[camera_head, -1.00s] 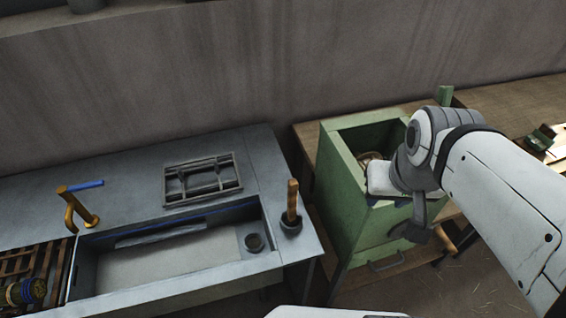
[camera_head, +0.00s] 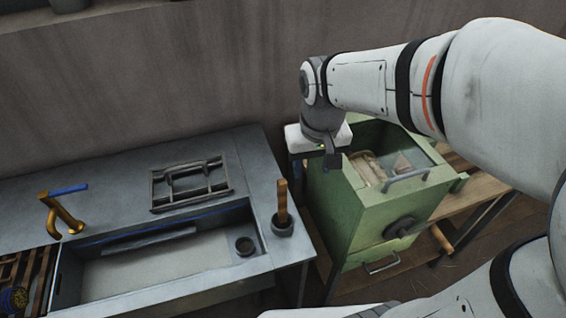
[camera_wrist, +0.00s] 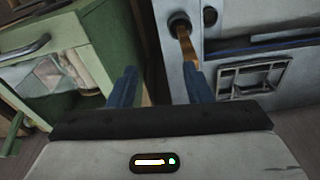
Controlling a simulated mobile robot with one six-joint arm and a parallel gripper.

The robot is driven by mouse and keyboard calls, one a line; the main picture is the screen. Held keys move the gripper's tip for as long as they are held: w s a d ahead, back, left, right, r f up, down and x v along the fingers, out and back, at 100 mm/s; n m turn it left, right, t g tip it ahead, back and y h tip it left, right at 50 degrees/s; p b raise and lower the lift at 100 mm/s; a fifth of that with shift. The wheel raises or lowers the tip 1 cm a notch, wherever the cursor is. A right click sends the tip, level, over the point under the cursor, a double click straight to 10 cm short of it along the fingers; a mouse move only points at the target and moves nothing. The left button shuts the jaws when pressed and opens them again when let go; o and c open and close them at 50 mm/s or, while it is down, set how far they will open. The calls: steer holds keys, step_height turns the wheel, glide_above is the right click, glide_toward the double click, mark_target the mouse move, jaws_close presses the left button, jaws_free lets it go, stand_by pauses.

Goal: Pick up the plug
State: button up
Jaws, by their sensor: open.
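A small dark round piece (camera_head: 245,245), which looks like the plug, sits at the right end of the sink (camera_head: 150,275). A small dark round shape (camera_wrist: 210,16) at the top of the wrist view may be the same piece. My gripper (camera_head: 330,158) is above the gap between the sink counter and the green cabinet, up and to the right of the dark piece. In the wrist view my gripper's (camera_wrist: 161,88) two blue fingers are wide apart with nothing between them.
A wooden-handled tool (camera_head: 282,205) stands upright in a dark holder on the counter's right corner. A metal rack (camera_head: 190,185) lies behind the sink. A brass tap (camera_head: 62,212) is at the left. The green cabinet (camera_head: 350,215) with a glazed, handled top stands at the right.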

steer(key=n+g+b, duration=0.1)
glide_above(282, 189)
steer(key=w, duration=0.2)
steer(key=f, duration=0.5)
steer(key=shift+s+d, duration=0.2)
steer(key=shift+d, duration=0.15)
steer(key=f, duration=0.5)
steer(key=f+p, duration=0.1)
steer(key=f, duration=0.1)
steer(key=shift+a+f, duration=0.3)
steer(key=shift+f, duration=0.05)
steer(key=shift+s, duration=0.1)
jaws_close()
